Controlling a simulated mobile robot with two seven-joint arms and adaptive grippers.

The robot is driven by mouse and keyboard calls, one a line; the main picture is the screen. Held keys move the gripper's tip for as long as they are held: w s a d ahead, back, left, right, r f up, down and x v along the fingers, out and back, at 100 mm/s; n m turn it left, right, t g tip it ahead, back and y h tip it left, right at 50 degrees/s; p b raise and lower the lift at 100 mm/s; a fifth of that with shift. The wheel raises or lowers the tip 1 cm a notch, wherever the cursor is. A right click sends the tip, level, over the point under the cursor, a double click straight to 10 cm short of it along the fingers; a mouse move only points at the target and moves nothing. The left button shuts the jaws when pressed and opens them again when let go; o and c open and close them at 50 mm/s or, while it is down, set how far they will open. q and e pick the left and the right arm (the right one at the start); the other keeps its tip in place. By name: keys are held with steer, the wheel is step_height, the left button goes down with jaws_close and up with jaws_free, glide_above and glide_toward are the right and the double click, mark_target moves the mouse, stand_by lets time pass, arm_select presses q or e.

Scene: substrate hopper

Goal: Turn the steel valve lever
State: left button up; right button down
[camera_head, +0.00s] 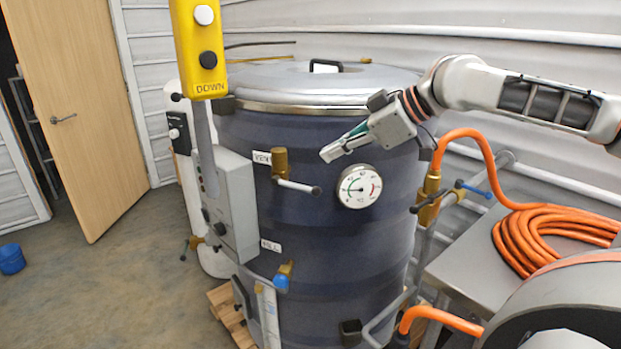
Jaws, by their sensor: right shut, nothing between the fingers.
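The steel valve lever (298,187) sticks out to the right from a brass valve (280,162) on the front of the dark blue drum. It is a short, near-level bar with a dark tip, beside a label that seems to read "VENT". My right gripper (329,154) comes in from the right. It is shut and empty, with its fingertips above and a little right of the lever's tip, apart from it in the picture. How far it is from the drum wall is hard to tell. My left gripper is not in view.
A round gauge (359,187) sits on the drum (330,235) just below my right gripper. A grey control box (232,205) and a hanging yellow pendant (200,50) are to the left. A brass valve with a blue handle (474,189) and orange hose (540,235) are at right.

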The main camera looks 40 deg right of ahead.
mark_target(311, 190)
steer(key=b+x, duration=0.1)
steer(key=x, duration=0.1)
steer(key=f+x, duration=0.1)
steer(key=x, duration=0.2)
steer(key=s+b+x, duration=0.1)
steer(key=x, duration=0.2)
steer(key=shift+w+d+f+b, duration=0.1)
steer(key=shift+d+f+b, duration=0.25)
steer(key=shift+w+d+f, duration=0.1)
steer(key=shift+d+f, duration=0.05)
steer(key=shift+f, duration=0.35)
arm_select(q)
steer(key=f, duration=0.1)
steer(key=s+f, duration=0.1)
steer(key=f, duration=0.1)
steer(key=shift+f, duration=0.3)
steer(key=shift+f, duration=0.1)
arm_select(e)
steer(key=shift+f, duration=0.1)
